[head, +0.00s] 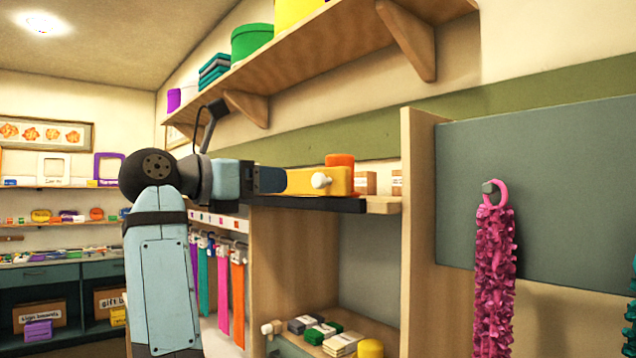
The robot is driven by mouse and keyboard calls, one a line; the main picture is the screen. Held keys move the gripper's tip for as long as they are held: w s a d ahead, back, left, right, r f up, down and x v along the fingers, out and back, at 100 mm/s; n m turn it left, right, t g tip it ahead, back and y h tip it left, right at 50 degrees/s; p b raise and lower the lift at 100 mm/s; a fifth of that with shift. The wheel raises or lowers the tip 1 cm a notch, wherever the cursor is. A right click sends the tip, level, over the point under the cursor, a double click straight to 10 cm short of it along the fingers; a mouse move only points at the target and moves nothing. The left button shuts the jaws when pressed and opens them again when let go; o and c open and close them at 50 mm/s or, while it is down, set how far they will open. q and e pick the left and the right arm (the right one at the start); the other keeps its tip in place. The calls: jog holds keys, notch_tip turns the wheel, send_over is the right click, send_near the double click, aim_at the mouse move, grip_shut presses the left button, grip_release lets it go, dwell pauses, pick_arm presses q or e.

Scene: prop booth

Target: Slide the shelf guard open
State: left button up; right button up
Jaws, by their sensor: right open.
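A yellow panel (299,181) with a round white knob (321,181) stands at the front of the upper cubby shelf, above a dark rail (318,204). It appears to be the shelf guard. My right gripper (275,180) reaches in from the left at the panel's height. Its blue-grey body hides the panel's left end. The gripper is open, and its tip ends left of the knob, apart from it. I cannot tell whether it touches the panel. My left gripper is not in view.
A wooden upright (418,215) bounds the shelf on the right, beside a grey-blue board (560,190) with a pink garland (493,265) on a hook. A high wall shelf (300,50) hangs above. Coloured ribbons (222,290) hang below left. A lower shelf holds small packets (320,333).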

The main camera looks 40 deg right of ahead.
aim_at(316, 181)
jog(key=d, duration=0.3)
jog(key=d+p, duration=0.1)
jog(key=d, duration=0.6)
jog(key=shift+w+p, duration=0.3)
jog(key=shift+w, duration=0.1)
jog(key=shift+d, duration=0.65)
grip_shut()
